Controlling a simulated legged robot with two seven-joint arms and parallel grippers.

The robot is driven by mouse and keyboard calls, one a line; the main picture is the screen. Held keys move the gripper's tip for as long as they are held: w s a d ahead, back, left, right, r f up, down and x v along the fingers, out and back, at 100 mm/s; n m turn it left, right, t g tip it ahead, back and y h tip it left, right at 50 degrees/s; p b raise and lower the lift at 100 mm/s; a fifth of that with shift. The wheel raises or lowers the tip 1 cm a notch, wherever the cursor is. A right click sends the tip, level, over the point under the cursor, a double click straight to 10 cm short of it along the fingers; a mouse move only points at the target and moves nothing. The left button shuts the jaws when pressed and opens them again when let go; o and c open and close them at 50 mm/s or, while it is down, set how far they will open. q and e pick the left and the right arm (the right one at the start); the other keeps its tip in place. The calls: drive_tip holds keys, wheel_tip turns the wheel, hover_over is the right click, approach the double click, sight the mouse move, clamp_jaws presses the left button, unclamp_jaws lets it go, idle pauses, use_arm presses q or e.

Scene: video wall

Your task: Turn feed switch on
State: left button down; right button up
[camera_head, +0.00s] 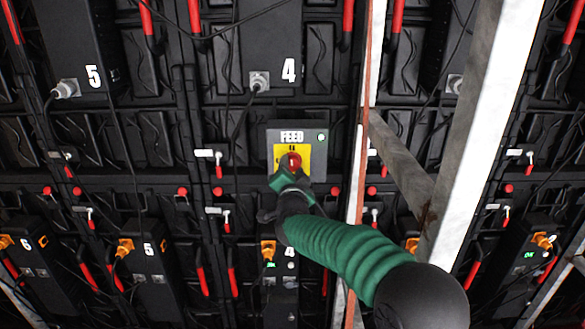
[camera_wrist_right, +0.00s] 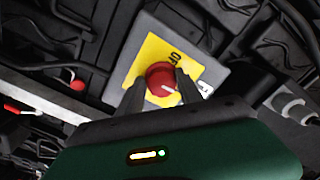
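The feed switch is a red round knob (camera_head: 291,161) on a yellow plate (camera_head: 307,155) in a grey box labelled FEED (camera_head: 292,137), with a small lit green indicator at its upper right. In the right wrist view the red knob (camera_wrist_right: 160,79) with a white mark sits between the two dark fingers of my right gripper (camera_wrist_right: 160,90). The fingers stand on either side of the knob; whether they touch it I cannot tell. In the head view my right gripper (camera_head: 289,172) covers the lower part of the plate. My left gripper is not in view.
A white metal post (camera_head: 480,120) and a diagonal brace (camera_head: 400,160) stand right of the box. Black numbered modules (camera_head: 150,275) with cables and red handles fill the wall around it. A thin rusty upright (camera_head: 362,120) runs just right of the box.

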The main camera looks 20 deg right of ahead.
drive_tip(key=o, duration=0.4)
drive_tip(key=shift+w+f, duration=0.1)
drive_tip(key=shift+f, duration=0.05)
drive_tip(key=shift+c, duration=0.2)
drive_tip(key=shift+r, duration=0.25)
drive_tip(key=v, duration=1.6)
drive_tip(key=shift+s+b, duration=0.4)
drive_tip(key=shift+b, duration=0.05)
drive_tip(key=shift+a+f, duration=0.1)
